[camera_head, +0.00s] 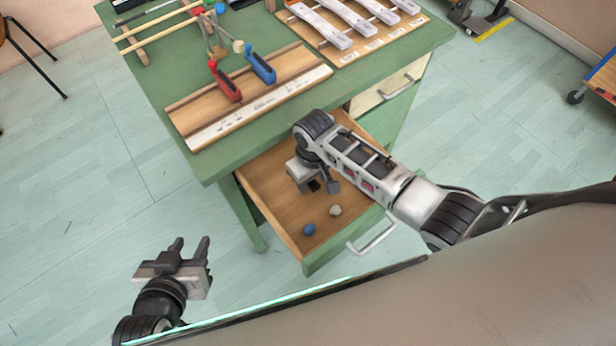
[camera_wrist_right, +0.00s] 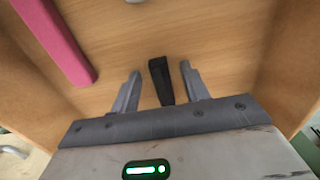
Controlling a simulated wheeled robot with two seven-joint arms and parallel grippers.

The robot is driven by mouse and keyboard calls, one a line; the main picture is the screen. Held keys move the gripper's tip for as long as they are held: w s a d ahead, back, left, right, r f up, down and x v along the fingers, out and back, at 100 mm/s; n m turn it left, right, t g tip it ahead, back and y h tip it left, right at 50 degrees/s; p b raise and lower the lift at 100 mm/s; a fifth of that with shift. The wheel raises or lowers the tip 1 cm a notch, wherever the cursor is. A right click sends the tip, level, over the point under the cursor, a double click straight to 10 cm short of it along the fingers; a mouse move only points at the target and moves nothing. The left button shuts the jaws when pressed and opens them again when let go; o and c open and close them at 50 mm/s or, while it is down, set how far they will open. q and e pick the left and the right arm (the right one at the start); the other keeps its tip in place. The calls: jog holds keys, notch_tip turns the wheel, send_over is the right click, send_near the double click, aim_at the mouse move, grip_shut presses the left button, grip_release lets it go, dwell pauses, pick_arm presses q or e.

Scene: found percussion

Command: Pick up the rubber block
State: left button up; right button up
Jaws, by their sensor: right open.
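A small black block (camera_wrist_right: 161,80), which looks like the rubber block, lies on the wooden floor of the open drawer (camera_head: 270,185). My right gripper (camera_head: 316,186) is open and reaches down into the drawer. In the right wrist view, its two fingers (camera_wrist_right: 158,88) stand on either side of the black block, with visible gaps on both sides. I cannot tell whether the fingertips are level with it. In the head view the block is mostly hidden by the gripper. My left gripper (camera_head: 190,248) is open and empty above the floor at the lower left.
A blue ball (camera_head: 309,229) and a whitish ball (camera_head: 335,210) lie in the drawer's front part. A pink bar (camera_wrist_right: 58,40) lies left of the block in the wrist view. Drawer walls enclose the right gripper. The green desk (camera_head: 180,85) above holds red and blue clamps and metal bars.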

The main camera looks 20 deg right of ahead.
grip_shut()
